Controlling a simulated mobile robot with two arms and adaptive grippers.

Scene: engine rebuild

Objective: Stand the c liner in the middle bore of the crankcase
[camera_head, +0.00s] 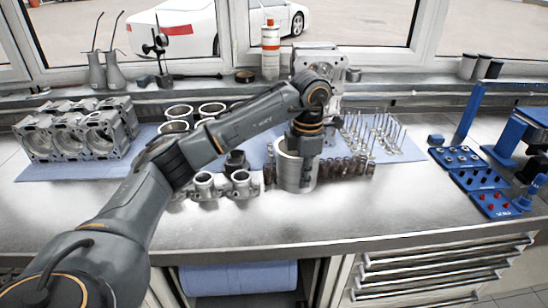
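The grey crankcase (104,136) stands at the left on a blue mat, its round bores in a row facing up and towards me. My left gripper (303,150) points down at the centre, over the upper rim of a bright metal cylinder liner (295,176). It appears shut on the liner's wall; the fingertips are partly hidden. Several other liners (180,112) stand right of the crankcase, partly behind my arm. My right gripper is out of view.
Pistons with rods (240,184) lie left of the liner; brown springs (345,168) and upright valves (380,130) are to its right. A cylinder head block (318,58) stands behind. Blue trays (483,178) are far right. The bench front (390,210) is clear.

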